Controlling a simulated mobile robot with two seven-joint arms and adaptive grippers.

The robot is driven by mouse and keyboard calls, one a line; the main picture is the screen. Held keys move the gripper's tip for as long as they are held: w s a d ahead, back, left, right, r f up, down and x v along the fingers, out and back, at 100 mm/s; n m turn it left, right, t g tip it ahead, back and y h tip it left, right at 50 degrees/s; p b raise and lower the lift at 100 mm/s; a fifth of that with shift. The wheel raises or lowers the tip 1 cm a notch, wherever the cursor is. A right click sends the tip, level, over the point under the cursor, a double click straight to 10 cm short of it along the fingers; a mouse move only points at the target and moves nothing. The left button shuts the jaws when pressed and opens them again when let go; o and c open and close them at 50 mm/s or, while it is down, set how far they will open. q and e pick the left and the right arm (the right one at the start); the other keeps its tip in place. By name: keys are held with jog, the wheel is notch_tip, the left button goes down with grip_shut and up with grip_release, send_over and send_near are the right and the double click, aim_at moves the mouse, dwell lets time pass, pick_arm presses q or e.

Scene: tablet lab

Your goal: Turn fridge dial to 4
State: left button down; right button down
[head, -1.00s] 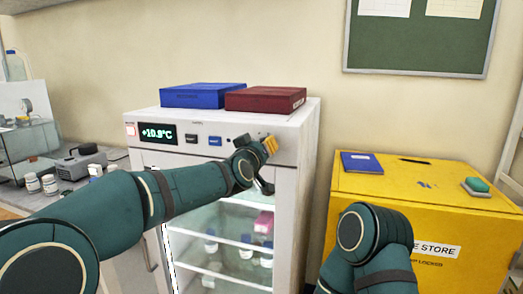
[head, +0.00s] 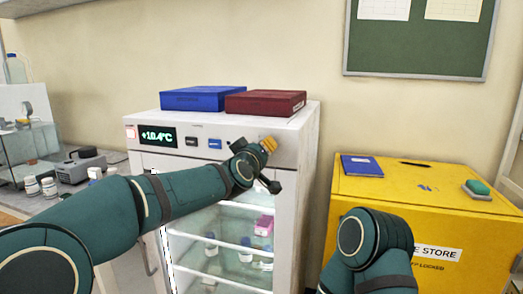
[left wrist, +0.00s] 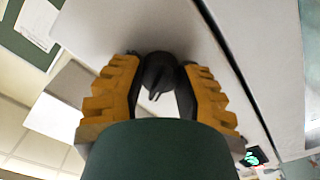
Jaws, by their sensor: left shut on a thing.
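The fridge (head: 222,130) is a white cabinet with a glass door and a control panel along its top edge. Its green display (head: 157,136) reads about +10.4°C, slightly blurred. My left gripper (head: 268,145) is at the right part of that panel. In the left wrist view, the yellow fingers of the left gripper (left wrist: 160,66) are closed around the black dial (left wrist: 159,73), one on each side. The dial's numbers cannot be read, and in the head view the gripper hides it. My right gripper is out of view; only my right arm shows.
A blue box (head: 203,98) and a dark red box (head: 265,102) lie on top of the fridge. A yellow store cabinet (head: 400,190) stands to the right, with a blue book (head: 362,166) on it. A bench with bottles (head: 48,187) is at the left.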

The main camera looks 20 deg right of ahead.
pick_arm(q)
jog(key=c, duration=0.5)
grip_release()
jog(key=shift+d, duration=0.1)
jog(key=shift+c, duration=0.2)
jog(key=v, duration=1.2)
jog(key=s+a+f+g+y, duration=0.15)
jog(key=a+f, duration=0.25)
jog(key=f, duration=0.8)
jog(key=a+f+g+y, duration=0.25)
jog(key=a+f, duration=0.25)
jog(key=f, duration=0.7)
jog(key=s+a+f+g+y, duration=0.15)
jog(key=a+f, duration=0.25)
jog(key=f, duration=0.8)
jog(key=s+a+f+g, duration=0.4)
jog(key=s+a+f, duration=0.1)
jog(key=s+f, duration=0.4)
jog(key=s+a+f+g, duration=0.3)
jog(key=s+a+f, duration=0.2)
jog(key=s+f, duration=0.5)
jog(key=shift+s+a+g+y, duration=0.25)
jog(key=shift+s+g+y, duration=0.1)
jog(key=shift+s, duration=0.65)
